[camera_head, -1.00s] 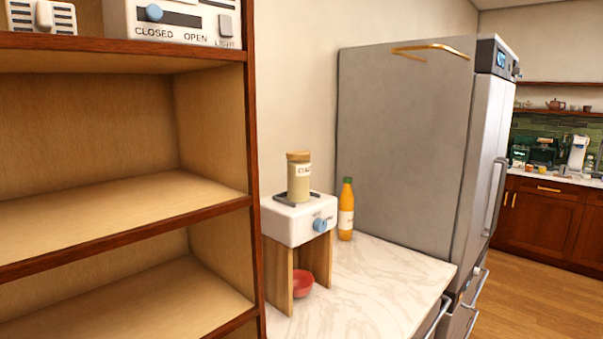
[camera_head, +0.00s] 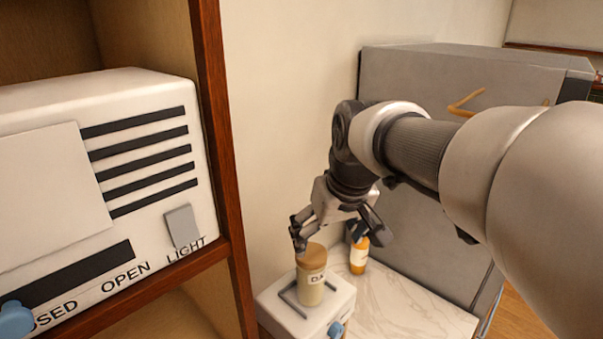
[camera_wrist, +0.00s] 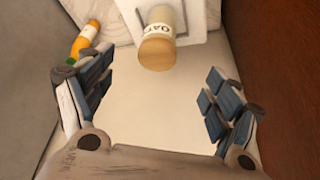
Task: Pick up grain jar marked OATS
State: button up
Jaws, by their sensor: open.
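The grain jar (camera_head: 311,282) has a brown lid and a pale label with only part of its lettering showing in the head view. It stands upright on a white dispenser box (camera_head: 290,315), within a dark frame. In the wrist view the jar (camera_wrist: 158,40) is near the top middle, lid toward me, with lettering that looks like OATS. My gripper (camera_head: 335,232) is just above the jar in the head view. In the wrist view my gripper (camera_wrist: 155,100) is open and empty, its padded fingers spread wide, with the jar ahead of the gap between them.
An orange bottle (camera_head: 359,254) stands behind and right of the jar; it also shows in the wrist view (camera_wrist: 84,40). A wooden shelf upright (camera_head: 222,150) and a white panelled appliance (camera_head: 100,180) are at left. A grey fridge (camera_head: 440,240) rises at right. Bare marble counter (camera_head: 410,300) lies between.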

aim_at(313, 257)
jog(key=x, duration=0.3)
jog(key=w+x, duration=0.1)
jog(key=x, duration=0.3)
jog(key=p+x, duration=0.1)
jog(key=x, duration=0.3)
jog(key=shift+w+a+r, duration=0.15)
jog(key=shift+w+a, duration=0.1)
jog(key=shift+a, duration=0.05)
jog(key=shift+p+x, duration=0.6)
jog(key=shift+x, duration=2.15)
jog(key=shift+r, duration=0.1)
jog(key=shift+c, duration=0.3)
jog(key=c, duration=1.5)
jog(key=shift+w, duration=0.1)
jog(key=shift+c, duration=0.3)
jog(key=shift+r, duration=0.1)
